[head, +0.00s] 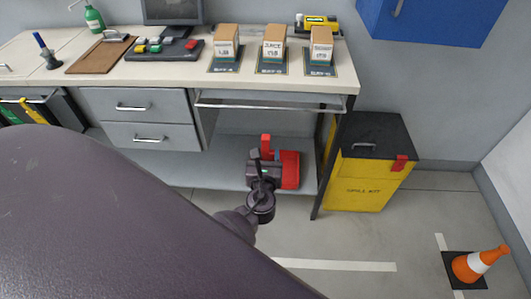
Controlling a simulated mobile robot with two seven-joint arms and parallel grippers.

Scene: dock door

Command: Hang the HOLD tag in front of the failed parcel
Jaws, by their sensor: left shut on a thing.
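My left gripper (264,158) is in front of the bench's lower shelf, below the worktop. It is shut on a red thing (290,170), which I take for the HOLD tag; no lettering on it can be read, and the gripper partly hides it. Three brown parcels with white labels stand in a row on the worktop: the left parcel (227,43), the middle parcel (274,43) and the right parcel (321,45). Each stands on a dark bay mat. I cannot tell which parcel failed. My right gripper is not in view.
The bench worktop (180,76) holds a clipboard (100,54), a block tray (160,50), a green bottle (94,18) and a monitor (172,10). A rail (270,106) runs under its front edge. A yellow spill kit bin (370,175) and a cone (478,264) stand right.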

